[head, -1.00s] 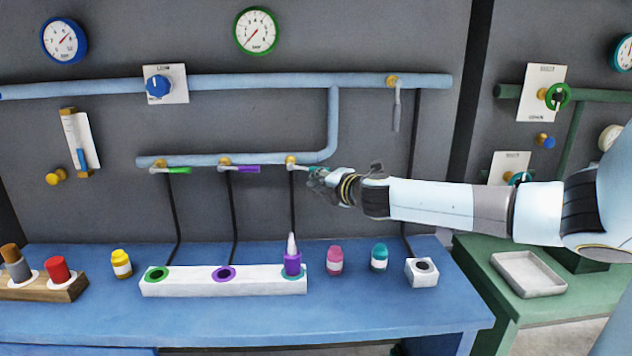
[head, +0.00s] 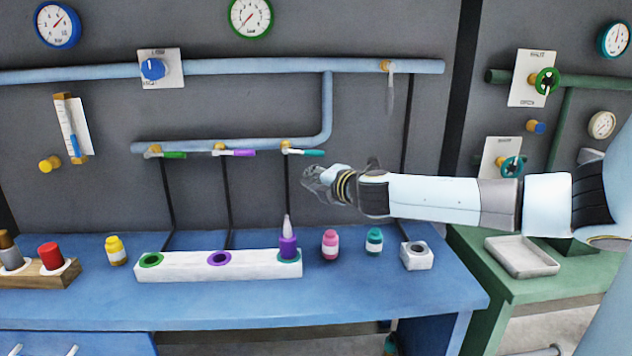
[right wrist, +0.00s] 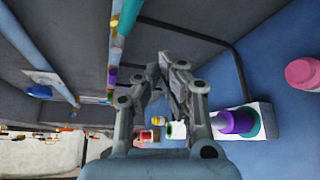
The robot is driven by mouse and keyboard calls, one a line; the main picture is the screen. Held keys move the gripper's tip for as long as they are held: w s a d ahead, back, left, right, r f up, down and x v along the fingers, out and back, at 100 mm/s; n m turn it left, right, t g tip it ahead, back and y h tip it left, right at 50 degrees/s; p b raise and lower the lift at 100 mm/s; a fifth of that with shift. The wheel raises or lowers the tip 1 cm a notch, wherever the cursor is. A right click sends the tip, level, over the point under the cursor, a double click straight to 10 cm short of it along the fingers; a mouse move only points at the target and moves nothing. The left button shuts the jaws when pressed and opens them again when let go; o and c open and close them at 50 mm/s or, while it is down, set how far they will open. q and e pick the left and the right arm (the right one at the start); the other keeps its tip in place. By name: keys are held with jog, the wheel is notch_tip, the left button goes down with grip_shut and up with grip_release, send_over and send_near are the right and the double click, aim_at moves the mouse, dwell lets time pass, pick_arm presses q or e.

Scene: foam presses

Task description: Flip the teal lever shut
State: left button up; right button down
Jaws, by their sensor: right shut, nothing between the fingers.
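The teal lever (head: 313,152) sits on the third valve of the low blue pipe. It lies nearly level, its teal handle pointing right. My right gripper (head: 308,179) is just below the handle, apart from it, with its fingers shut and empty. In the right wrist view the shut fingers (right wrist: 163,70) show in the middle, and the teal handle (right wrist: 130,14) is at the top edge, left of them. My left gripper is not in view.
A green lever (head: 174,155) and a purple lever (head: 238,153) lie level on the same pipe. Below stands a white block (head: 190,267) holding a purple bottle (head: 288,247) with a pale tip. Pink (head: 330,245) and teal (head: 374,242) bottles stand on the blue bench.

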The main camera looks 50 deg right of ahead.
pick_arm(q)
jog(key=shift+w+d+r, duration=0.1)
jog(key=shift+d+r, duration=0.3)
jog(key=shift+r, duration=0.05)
pick_arm(e)
jog(key=s+a+r, duration=0.3)
jog(key=s+a, duration=0.1)
jog(key=shift+r, duration=0.15)
jog(key=shift+d, duration=0.1)
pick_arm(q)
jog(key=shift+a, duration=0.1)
